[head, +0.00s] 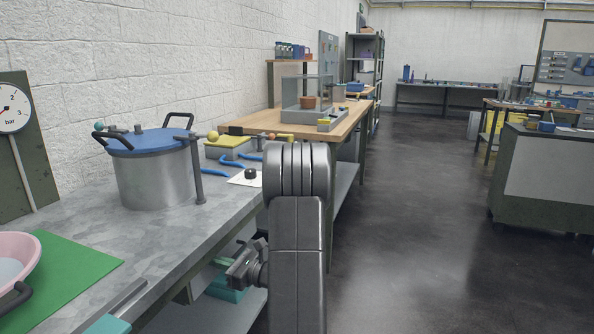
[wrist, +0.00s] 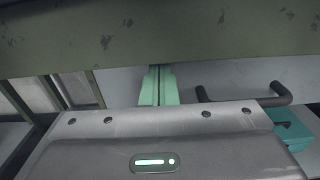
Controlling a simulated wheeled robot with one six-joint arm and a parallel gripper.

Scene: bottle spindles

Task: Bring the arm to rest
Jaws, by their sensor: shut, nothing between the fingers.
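My arm rises in the front middle of the head view, with its elbow high. My gripper (head: 221,263) hangs low behind the left side of the arm, beside the workbench's front edge and below the worktop. Its pale green fingers also show in the wrist view (wrist: 158,86), side by side and shut with nothing between them. The gripper's grey housing fills the lower part of that view.
The workbench (head: 75,210) at left bears a steel pot (head: 155,178) with a blue lid, a green mat (head: 85,262) and a pink bowl (head: 12,262). An olive beam (wrist: 160,38) crosses close in the wrist view. A teal box (wrist: 291,132) sits below. Floor at right is clear.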

